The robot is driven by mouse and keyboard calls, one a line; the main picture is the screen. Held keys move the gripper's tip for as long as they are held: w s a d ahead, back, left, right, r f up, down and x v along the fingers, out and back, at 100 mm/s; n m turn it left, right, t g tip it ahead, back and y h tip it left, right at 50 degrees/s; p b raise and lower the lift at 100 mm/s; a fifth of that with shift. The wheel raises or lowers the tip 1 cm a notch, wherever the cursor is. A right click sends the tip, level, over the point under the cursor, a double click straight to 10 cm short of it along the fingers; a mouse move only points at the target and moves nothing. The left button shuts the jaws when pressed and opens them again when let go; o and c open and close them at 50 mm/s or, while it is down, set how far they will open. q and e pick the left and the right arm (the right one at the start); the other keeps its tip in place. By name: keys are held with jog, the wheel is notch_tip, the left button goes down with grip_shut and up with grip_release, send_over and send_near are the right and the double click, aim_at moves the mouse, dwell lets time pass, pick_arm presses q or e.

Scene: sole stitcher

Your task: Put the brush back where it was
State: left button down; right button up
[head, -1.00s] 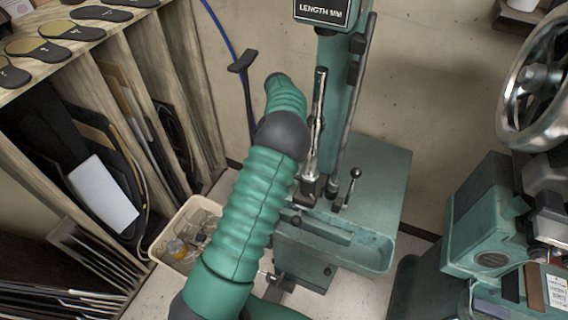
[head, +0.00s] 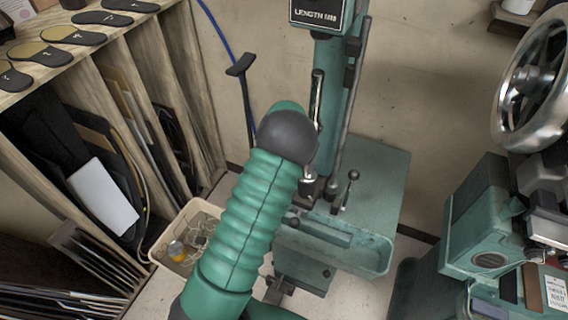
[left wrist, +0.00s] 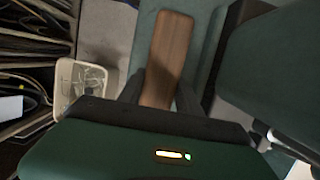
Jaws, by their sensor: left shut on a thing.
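The brush (left wrist: 170,50) shows in the left wrist view as a flat brown wooden piece standing out from between my fingers. Its bristles are not visible. My left gripper (left wrist: 161,92) is shut on it, one dark finger on each side. A teal machine surface (left wrist: 205,25) lies behind the brush; I cannot tell whether the brush touches it. In the head view my green arm hides the left gripper and the brush. My right gripper is in neither view.
The teal machine (head: 375,185) with levers and a trough stands right of my arm. A cream bin (head: 165,247) with small items stands on the floor to the left. A wooden rack (head: 140,110) is at far left. Another machine with a handwheel (head: 535,75) is at right.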

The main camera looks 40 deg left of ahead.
pick_arm(q)
jog(key=c, duration=1.1)
grip_release()
jog(key=shift+f, duration=0.1)
jog(key=shift+c, duration=0.2)
jog(key=o, duration=0.3)
jog(key=shift+w+a+f, duration=0.1)
jog(key=shift+a, duration=0.1)
jog(key=shift+f+b, duration=0.3)
jog(key=shift+b, duration=0.4)
jog(key=v, duration=0.2)
jog(key=p+v, duration=0.1)
jog(key=v, duration=0.5)
jog(key=shift+w+d+p, duration=0.1)
jog(key=shift+d+p, duration=0.15)
jog(key=shift+p, duration=0.1)
jog(key=shift+f, duration=0.1)
jog(key=shift+w, duration=0.1)
jog(key=shift+a, duration=0.1)
